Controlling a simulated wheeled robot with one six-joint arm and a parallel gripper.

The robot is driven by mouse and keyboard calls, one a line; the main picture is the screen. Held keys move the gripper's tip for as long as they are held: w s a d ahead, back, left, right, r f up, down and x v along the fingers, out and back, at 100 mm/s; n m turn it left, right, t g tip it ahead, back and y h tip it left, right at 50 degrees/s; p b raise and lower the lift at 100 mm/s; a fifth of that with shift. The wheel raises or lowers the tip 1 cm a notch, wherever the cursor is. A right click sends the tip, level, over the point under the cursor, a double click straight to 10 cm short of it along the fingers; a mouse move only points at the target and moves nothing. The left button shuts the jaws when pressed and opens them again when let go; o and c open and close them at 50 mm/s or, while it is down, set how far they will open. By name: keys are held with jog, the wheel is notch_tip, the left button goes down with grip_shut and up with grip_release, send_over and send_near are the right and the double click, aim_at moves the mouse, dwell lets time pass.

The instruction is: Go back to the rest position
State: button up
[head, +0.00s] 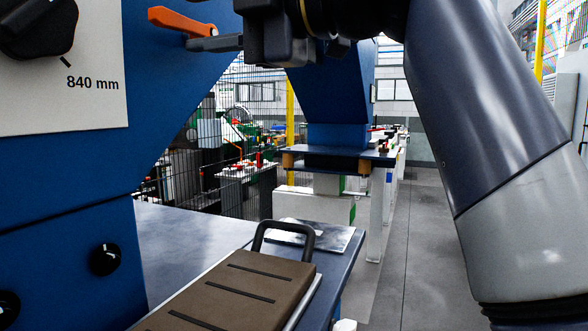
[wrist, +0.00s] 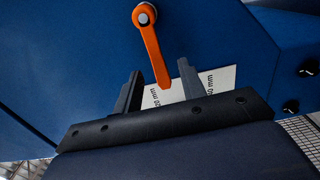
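My gripper (wrist: 160,68) is open, its two dark fingers apart in the wrist view. An orange lever (wrist: 150,45) on the blue machine hangs down between them in that view, with a gap visible on each side. In the head view the same orange lever (head: 180,22) sits at the top, close to the tip of a dark finger (head: 214,43). I cannot tell whether they touch. The gripper holds nothing that I can see. My arm reaches in from the upper right of the head view.
A blue machine (head: 75,185) with a black dial (head: 38,25) and an "840 mm" label fills the left. Below is a table (head: 190,232) with a brown slotted block (head: 235,293) and black handle (head: 284,236). Open floor (head: 420,240) lies at right.

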aim_at(179, 15)
jog(key=shift+x, duration=2.25)
jog(key=shift+d, duration=0.15)
jog(key=v, duration=1.1)
jog(key=x, duration=1.1)
jog(key=shift+s+p, duration=0.1)
jog(key=shift+p, duration=0.2)
jog(key=shift+a+r+p, duration=0.2)
jog(key=shift+r+p, duration=0.05)
jog(key=shift+p, duration=0.05)
jog(key=shift+d+r+m+p, duration=0.15)
jog(key=shift+r+m+p, duration=0.25)
jog(key=shift+m, duration=0.3)
jog(key=shift+f, duration=0.15)
jog(key=shift+m, duration=0.3)
